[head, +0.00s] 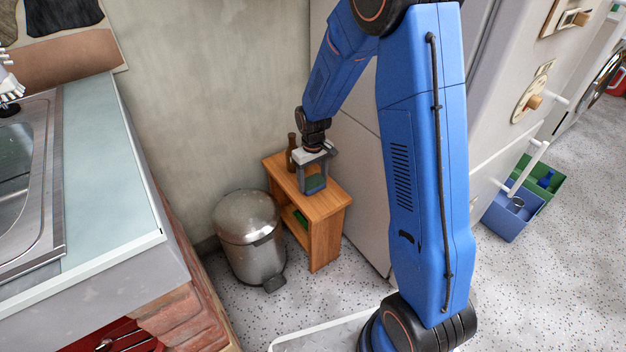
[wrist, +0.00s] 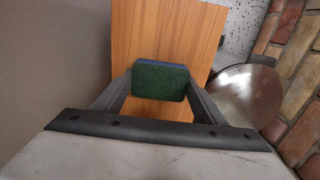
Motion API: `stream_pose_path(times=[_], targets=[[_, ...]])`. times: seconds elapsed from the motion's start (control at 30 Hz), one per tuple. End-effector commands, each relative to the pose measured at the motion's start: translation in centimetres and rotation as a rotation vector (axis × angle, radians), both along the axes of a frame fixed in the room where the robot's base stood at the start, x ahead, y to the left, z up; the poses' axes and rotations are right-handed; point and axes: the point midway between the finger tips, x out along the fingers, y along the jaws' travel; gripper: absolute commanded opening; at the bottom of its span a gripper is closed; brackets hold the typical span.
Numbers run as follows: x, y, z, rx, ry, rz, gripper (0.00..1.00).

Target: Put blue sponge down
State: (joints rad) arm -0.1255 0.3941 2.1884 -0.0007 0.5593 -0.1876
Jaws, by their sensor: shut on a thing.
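The blue sponge (wrist: 160,82) shows a dark green face and a thin blue edge in the wrist view. It sits between the two fingers of my gripper (wrist: 160,88), which is shut on it. In the head view my gripper (head: 315,172) is over the top of a small wooden shelf unit (head: 327,203), with the sponge (head: 315,184) between its fingers. The wooden top (wrist: 165,30) also lies below the sponge in the wrist view. I cannot tell whether the sponge touches the top.
A brown bottle (head: 292,155) stands on the shelf unit's back left, close to my gripper. A green item (head: 300,218) lies on the lower shelf. A metal pedal bin (head: 248,238) stands left of the unit. A counter with a sink (head: 95,170) is further left. Blue and green bins (head: 510,215) are at right.

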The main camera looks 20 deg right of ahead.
Motion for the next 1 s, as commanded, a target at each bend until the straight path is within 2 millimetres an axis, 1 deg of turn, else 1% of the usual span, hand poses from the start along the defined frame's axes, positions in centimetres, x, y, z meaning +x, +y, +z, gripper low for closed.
stream_pose_path(times=[0.1, 0.13, 0.2, 0.5, 0.63, 0.77, 1.0], targets=[[0.0, 0.0, -0.3, 0.0, 0.001, 0.0, 0.44], [0.0, 0.0, -0.3, 0.0, 0.001, 0.0, 0.7], [0.0, 0.0, -0.2, 0.0, 0.001, 0.0, 0.84], [0.0, 0.0, -0.2, 0.0, 0.0, 0.0, 0.84], [0.1, 0.0, 0.7, 0.0, -0.001, 0.0, 0.84], [0.1, 0.0, 2.6, 0.0, -0.004, 0.0, 0.84], [0.1, 0.0, 7.3, 0.0, -0.004, 0.0, 0.84]])
